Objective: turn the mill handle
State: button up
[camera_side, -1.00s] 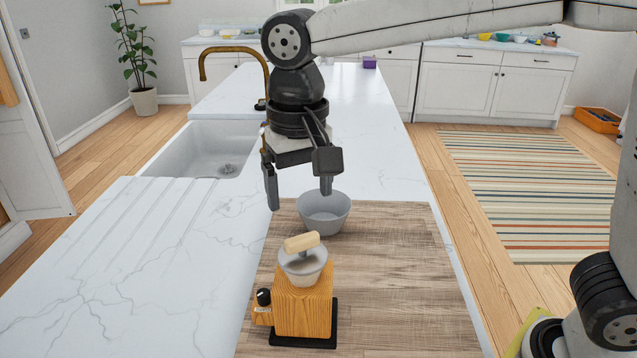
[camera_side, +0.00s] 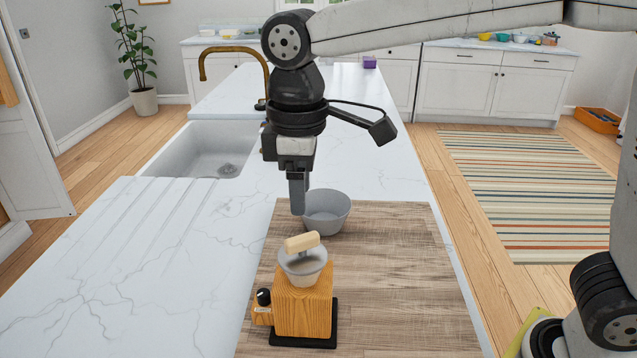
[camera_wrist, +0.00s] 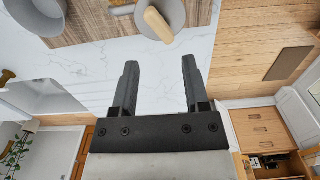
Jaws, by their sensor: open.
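The mill has a wooden body (camera_side: 303,305) on a black base and a pale hopper (camera_side: 303,270) on top. Its light wooden handle (camera_side: 302,243) lies across the top. The handle also shows at the top of the wrist view (camera_wrist: 158,25), over a round grey part. My gripper (camera_side: 298,210) hangs pointing down, above and behind the mill, and appears clear of the handle. In the side view its fingers line up one behind the other. In the wrist view my gripper (camera_wrist: 160,63) has its two fingers apart with nothing between them.
A grey bowl (camera_side: 327,213) stands on the wooden board (camera_side: 390,270) behind the mill, close to my fingers in the picture. A sink (camera_side: 195,150) with a brass tap (camera_side: 232,50) is at the left. The board's right side is clear.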

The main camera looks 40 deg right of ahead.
aim_at(302, 237)
jog(key=n, duration=0.6)
jog(key=shift+f, duration=0.15)
jog(key=shift+f, duration=3.75)
grip_shut()
